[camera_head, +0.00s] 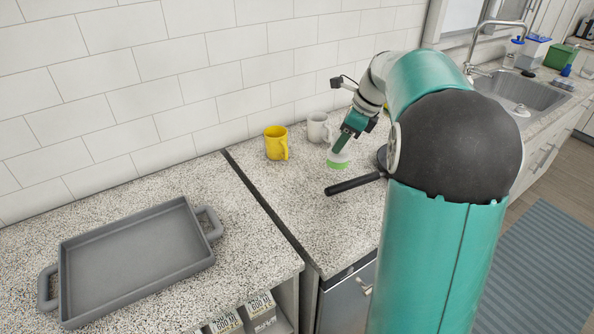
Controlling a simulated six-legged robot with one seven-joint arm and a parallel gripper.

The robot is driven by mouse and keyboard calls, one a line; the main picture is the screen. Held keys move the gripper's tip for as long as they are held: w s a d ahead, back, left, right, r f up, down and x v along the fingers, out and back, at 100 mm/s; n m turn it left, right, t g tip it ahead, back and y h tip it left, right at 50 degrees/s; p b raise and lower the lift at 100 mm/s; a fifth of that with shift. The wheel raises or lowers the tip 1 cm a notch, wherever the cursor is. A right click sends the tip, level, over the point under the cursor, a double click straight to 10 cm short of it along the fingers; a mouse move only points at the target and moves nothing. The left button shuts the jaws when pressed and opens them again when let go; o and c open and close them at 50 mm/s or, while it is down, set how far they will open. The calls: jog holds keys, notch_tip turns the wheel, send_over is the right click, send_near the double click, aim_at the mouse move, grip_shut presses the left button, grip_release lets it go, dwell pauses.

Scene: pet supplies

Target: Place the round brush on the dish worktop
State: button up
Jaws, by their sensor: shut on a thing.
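The round brush (339,157), with a pale body and a green lower edge, is at the tip of my gripper (345,142). My gripper is shut on it, pointing down, and its fingers are small in view. The brush is over the speckled worktop (300,207) with the mugs and pan. I cannot tell whether its underside touches the surface. Part of my arm covers the worktop to the right of the brush.
A yellow mug (275,143) and a white mug (319,127) stand near the tiled wall. A black pan handle (353,185) lies just in front of the brush. A grey tray (135,254) sits on the left counter. A sink (520,92) is at right.

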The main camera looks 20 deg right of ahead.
jog(key=shift+w+a+f, duration=1.25)
jog(key=shift+w+f, duration=0.35)
jog(key=shift+f, duration=0.45)
jog(key=shift+w+a+f, duration=1.3)
jog(key=shift+w+f, duration=0.3)
jog(key=shift+f, duration=0.4)
jog(key=shift+w+a+f, duration=1.25)
jog(key=shift+w+f, duration=0.35)
jog(key=shift+f, duration=0.45)
jog(key=shift+f, duration=0.15)
jog(key=o, duration=1)
jog(key=shift+c, duration=0.2)
